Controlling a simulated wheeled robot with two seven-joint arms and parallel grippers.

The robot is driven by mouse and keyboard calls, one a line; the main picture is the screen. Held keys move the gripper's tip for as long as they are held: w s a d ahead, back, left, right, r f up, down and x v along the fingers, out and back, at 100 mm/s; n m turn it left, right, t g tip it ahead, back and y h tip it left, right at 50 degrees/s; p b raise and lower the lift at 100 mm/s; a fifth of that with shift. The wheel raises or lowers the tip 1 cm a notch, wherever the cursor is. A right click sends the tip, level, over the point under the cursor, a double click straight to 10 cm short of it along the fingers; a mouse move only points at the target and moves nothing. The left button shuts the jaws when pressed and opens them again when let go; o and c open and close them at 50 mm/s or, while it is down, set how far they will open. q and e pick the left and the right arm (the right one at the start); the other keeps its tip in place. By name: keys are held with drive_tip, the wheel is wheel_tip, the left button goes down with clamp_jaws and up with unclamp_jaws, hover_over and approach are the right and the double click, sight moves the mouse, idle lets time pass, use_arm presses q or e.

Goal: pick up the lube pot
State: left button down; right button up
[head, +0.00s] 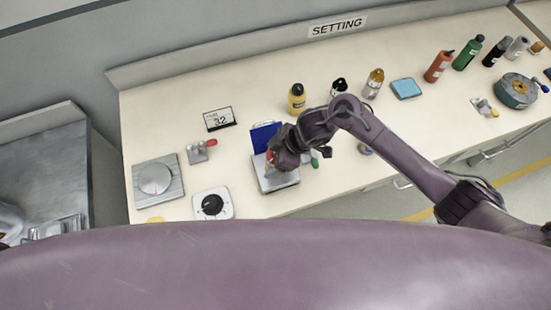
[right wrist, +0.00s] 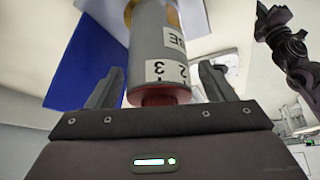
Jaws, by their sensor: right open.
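My right gripper (head: 274,158) reaches in from the right over a light square stand on the counter. In the right wrist view, its two fingers (right wrist: 158,88) are apart, one on each side of a grey cylindrical pot (right wrist: 152,52). The pot has a white label with black letters and digits, only partly readable, a reddish end towards the gripper and a yellowish far part. It appears to be the lube pot. I see no clear grip on it. In the head view the gripper mostly hides it. A dark jointed part at the wrist view's right may be my left gripper (right wrist: 268,18).
A blue panel (head: 264,137) stands behind the stand (head: 280,184). A yellow bottle (head: 297,100) stands behind; several bottles are farther right.

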drive_tip(key=shift+f, duration=0.2)
drive_tip(key=c, duration=1.2)
drive_tip(key=shift+r, duration=0.1)
